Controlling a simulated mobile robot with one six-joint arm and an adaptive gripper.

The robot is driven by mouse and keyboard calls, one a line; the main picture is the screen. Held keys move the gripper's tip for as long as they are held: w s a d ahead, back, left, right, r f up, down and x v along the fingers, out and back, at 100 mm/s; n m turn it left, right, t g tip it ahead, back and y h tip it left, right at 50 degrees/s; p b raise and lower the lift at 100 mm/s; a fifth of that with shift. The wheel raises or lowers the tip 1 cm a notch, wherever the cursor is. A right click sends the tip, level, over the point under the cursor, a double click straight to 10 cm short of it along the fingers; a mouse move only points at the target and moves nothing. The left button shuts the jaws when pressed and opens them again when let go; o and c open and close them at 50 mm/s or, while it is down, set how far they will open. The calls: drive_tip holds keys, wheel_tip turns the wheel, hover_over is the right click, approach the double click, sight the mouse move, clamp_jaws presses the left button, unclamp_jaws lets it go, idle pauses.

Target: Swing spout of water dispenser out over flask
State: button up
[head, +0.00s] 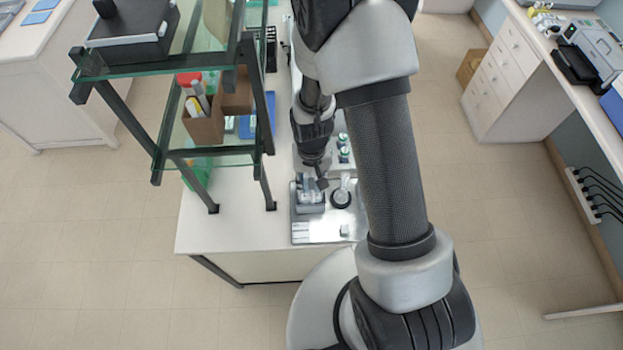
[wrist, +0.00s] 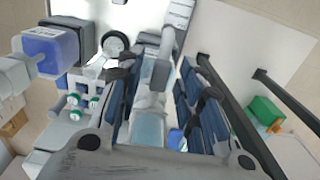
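In the wrist view a clear and grey water dispenser (wrist: 148,128) stands between the two fingers of my gripper (wrist: 160,95). The fingers are apart, with gaps visible beside the dispenser, so my gripper looks open. A pale tube-like spout (wrist: 168,42) runs from it toward the top of the picture, not over the flask. The clear flask (wrist: 96,68) is to the left, outside the fingers, near a black ring (wrist: 115,43). In the head view the dispenser (head: 310,196) is below my gripper (head: 318,178), with the flask (head: 346,184) to its right. Contact cannot be made out.
Dispenser and flask are on a metal tray (head: 315,232) near the white bench's end. A glass-shelved rack (head: 215,150) with a brown box (head: 203,125) stands to the left.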

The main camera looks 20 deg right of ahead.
clamp_jaws()
drive_tip(key=shift+d, duration=0.1)
idle(0.7)
drive_tip(key=w+d+n+b, duration=0.5)
drive_tip(key=d+n+b, duration=0.3)
drive_tip(key=n, duration=1)
drive_tip(key=shift+d+b, duration=0.3)
drive_tip(key=shift+d, duration=0.05)
drive_tip(key=shift+w, duration=0.15)
drive_tip(key=shift+o, duration=0.5)
unclamp_jaws()
